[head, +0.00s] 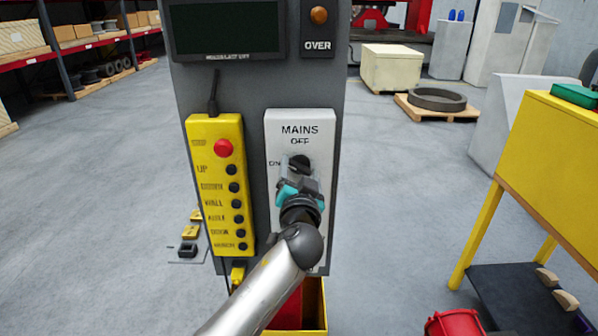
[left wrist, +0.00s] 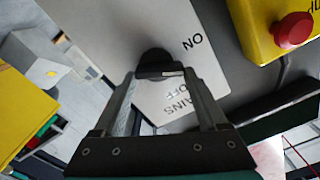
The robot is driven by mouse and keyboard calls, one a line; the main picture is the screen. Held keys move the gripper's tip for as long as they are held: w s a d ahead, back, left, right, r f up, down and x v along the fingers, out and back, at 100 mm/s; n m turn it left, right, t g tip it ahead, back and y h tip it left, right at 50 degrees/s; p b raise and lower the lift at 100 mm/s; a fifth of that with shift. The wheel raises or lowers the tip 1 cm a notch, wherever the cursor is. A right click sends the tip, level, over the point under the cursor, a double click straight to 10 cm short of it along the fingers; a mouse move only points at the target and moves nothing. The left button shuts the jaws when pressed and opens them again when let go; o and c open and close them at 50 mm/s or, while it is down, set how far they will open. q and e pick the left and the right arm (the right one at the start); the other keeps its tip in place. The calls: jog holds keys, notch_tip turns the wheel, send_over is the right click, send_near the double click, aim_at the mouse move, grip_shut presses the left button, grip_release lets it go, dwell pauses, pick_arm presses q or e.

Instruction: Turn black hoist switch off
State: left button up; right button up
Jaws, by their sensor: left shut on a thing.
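The black hoist switch (head: 300,163) is a round rotary knob on the white MAINS plate (head: 300,126), with OFF printed above it and ON to its left. It also shows in the left wrist view (left wrist: 155,62), with a pale mark on its bar near the right-hand finger. My left gripper (head: 299,181) reaches up from below in the head view. Its two fingers (left wrist: 158,75) are shut on the switch's bar, one at each end. The gripper partly hides the knob in the head view, so its exact pointing is unclear. My right gripper is out of view.
A yellow pendant (head: 216,185) with a red button and several black buttons hangs left of the plate, close by. The grey panel (head: 257,90) carries a dark display (head: 225,28) and an orange OVER lamp (head: 319,15). A yellow bench (head: 550,150) stands at right.

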pick_arm(q)
jog(key=m, duration=0.2)
jog(key=m+p, duration=0.1)
jog(key=m, duration=0.2)
jog(key=shift+d+m, duration=0.2)
jog(key=shift+m, duration=0.1)
jog(key=m, duration=0.3)
jog(key=m+p, duration=0.1)
jog(key=m, duration=0.1)
jog(key=shift+d+f+m, duration=0.15)
jog(key=shift+m, duration=0.25)
jog(key=o, duration=1.3)
jog(key=shift+s, duration=0.15)
jog(key=s+b, duration=0.1)
jog(key=s, duration=1.4)
jog(key=shift+f, duration=0.1)
